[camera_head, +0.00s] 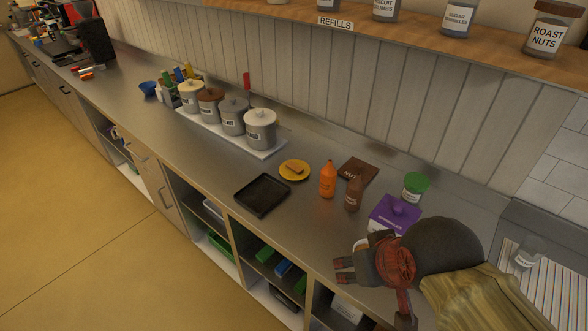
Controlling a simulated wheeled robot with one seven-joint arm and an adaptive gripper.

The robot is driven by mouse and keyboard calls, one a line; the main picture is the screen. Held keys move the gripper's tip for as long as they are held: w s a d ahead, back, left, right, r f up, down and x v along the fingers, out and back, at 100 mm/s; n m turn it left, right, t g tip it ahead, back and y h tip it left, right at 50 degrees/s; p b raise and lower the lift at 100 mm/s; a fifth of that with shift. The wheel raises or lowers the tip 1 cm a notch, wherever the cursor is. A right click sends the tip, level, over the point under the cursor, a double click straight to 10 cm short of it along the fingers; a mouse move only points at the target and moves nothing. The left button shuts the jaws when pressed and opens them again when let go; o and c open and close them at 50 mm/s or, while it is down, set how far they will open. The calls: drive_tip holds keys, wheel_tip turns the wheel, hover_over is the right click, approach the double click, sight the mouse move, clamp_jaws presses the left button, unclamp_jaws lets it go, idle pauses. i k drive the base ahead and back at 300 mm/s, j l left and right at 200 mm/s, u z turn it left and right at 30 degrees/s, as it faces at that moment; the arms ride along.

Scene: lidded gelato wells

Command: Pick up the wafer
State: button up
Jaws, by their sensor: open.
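A small tan-brown piece that looks like the wafer (294,167) lies on a round yellow plate (284,175) on the steel counter. My gripper (372,296) is at the lower right, over the counter's front edge, with its fingers spread apart and nothing seen between them. It is well to the right of the plate and nearer the camera, not touching the wafer. The gripper's body hides part of the counter beneath it.
A black tray (263,195) lies left of the plate. Lidded wells (261,130) stand behind left. Open shelves run below.

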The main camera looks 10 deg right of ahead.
sight(293, 167)
drive_tip(key=z, duration=0.45)
drive_tip(key=j+z, duration=0.15)
drive_tip(key=z, duration=0.35)
drive_tip(key=j+z, duration=0.15)
drive_tip(key=z, duration=0.3)
drive_tip(key=j+z, duration=0.25)
drive_tip(key=j, duration=0.2)
drive_tip(key=j+z, duration=0.2)
drive_tip(key=j, duration=0.25)
drive_tip(key=k+j+z, duration=0.1)
drive_tip(key=j+z, duration=0.15)
drive_tip(key=j, duration=0.2)
drive_tip(key=k+j+z, duration=0.25)
drive_tip(key=j, duration=0.2)
drive_tip(key=j+z, duration=0.2)
drive_tip(key=j, duration=0.25)
drive_tip(key=k+j+z, duration=0.25)
drive_tip(key=k+j, duration=0.15)
drive_tip(key=j, duration=0.2)
drive_tip(key=k+j, duration=0.2)
drive_tip(key=j, duration=0.15)
drive_tip(key=k+j, duration=0.15)
drive_tip(key=j, duration=0.2)
drive_tip(key=k+j, duration=0.15)
drive_tip(key=j, duration=0.25)
